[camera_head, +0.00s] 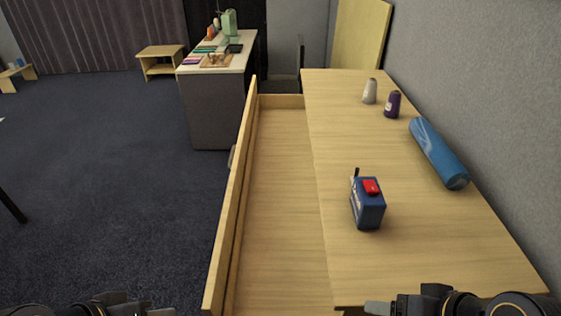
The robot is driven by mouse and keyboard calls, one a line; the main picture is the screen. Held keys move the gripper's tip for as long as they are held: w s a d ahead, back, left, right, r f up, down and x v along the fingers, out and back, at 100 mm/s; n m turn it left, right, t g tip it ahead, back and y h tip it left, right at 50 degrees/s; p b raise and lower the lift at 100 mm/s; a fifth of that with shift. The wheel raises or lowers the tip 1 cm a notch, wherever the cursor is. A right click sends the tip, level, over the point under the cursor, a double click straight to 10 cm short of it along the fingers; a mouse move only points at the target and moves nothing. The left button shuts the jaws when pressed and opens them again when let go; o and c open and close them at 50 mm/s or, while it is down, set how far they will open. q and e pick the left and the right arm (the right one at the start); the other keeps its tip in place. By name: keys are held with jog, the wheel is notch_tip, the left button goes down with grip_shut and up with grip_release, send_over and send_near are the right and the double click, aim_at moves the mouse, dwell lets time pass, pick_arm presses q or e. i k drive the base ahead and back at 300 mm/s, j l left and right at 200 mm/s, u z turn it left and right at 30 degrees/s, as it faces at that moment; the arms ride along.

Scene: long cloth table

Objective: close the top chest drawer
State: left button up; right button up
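The top chest drawer (282,190) is pulled out to the left of the light wooden chest. Its inside is bare, and its long front panel (236,200) faces left. A handle (232,157) shows on the panel's outer side. The chest top (335,130) runs along the right. My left gripper (150,311) is at the bottom left, left of the drawer's near corner and apart from it. My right gripper (378,308) is at the bottom, by the chest's near edge.
On the chest top are a blue box with a red top (368,205), a blue roll (438,153), a purple bottle (392,104) and a grey bottle (370,91). A grey wall (480,90) is at right. A desk (215,100) stands behind. Dark carpet left is mostly free.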

aim_at(269, 258)
jog(key=i+j+z, duration=0.15)
jog(key=j+z, duration=0.15)
jog(key=j, duration=0.6)
jog(key=j+z, duration=0.3)
jog(key=j, duration=0.65)
jog(key=l, duration=0.4)
jog(key=k+z, duration=0.05)
